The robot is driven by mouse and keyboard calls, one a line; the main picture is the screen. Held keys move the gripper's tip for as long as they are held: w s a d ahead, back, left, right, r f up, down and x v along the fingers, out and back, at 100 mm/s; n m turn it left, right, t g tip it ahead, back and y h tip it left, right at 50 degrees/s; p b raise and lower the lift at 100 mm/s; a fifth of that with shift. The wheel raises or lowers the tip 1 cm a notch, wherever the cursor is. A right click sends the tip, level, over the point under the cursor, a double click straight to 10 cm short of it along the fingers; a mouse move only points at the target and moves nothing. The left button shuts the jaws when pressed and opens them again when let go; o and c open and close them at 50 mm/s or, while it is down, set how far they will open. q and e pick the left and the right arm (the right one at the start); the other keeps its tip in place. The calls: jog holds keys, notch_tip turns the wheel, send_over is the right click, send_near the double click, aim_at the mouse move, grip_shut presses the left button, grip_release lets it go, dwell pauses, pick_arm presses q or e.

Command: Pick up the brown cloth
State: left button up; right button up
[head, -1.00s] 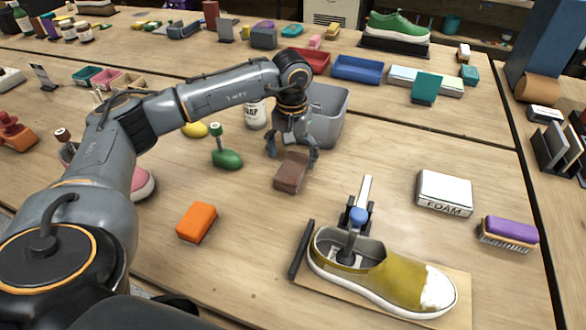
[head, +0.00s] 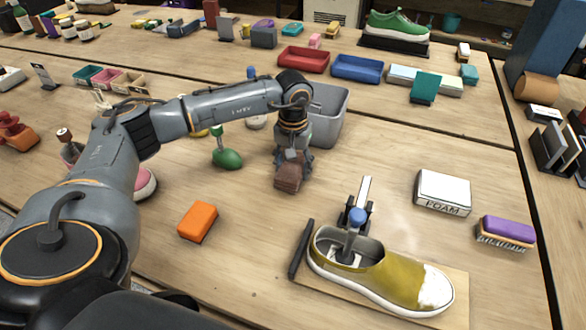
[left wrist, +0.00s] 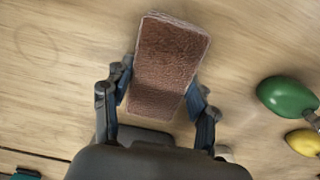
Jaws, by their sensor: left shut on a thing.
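The brown cloth (head: 289,176) is a small folded block with a rough surface, near the middle of the table in the head view. My left gripper (head: 293,160) is over it with its fingers closed on its two sides. In the left wrist view the cloth (left wrist: 170,55) sits between the two fingers of the left gripper (left wrist: 160,100), which touch its long edges. I cannot tell whether the cloth is clear of the table. My right gripper is not in view.
A grey bin (head: 328,115) stands just behind the gripper. A green-handled brush (head: 227,158) and an orange block (head: 197,221) lie to the left. A yellow shoe (head: 385,275) on a stand is in front, and a FOAM box (head: 443,191) lies to the right.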

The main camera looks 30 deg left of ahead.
pick_arm(q)
jog(key=shift+r, duration=0.1)
jog(key=shift+r+b, duration=0.35)
jog(key=shift+r, duration=0.3)
jog(key=s+d+r, duration=0.1)
jog(key=r, duration=0.1)
jog(key=s+d+r+b, duration=0.1)
jog(key=r, duration=0.1)
jog(key=s+d+r, duration=0.1)
jog(key=r, duration=0.1)
jog(key=shift+r, duration=0.35)
jog(key=s+d+r+b, duration=0.2)
jog(key=s+d+r, duration=0.2)
jog(key=s+d, duration=0.2)
jog(key=shift+s+d+r, duration=0.25)
jog(key=shift+s+r, duration=0.15)
jog(key=shift+s, duration=0.25)
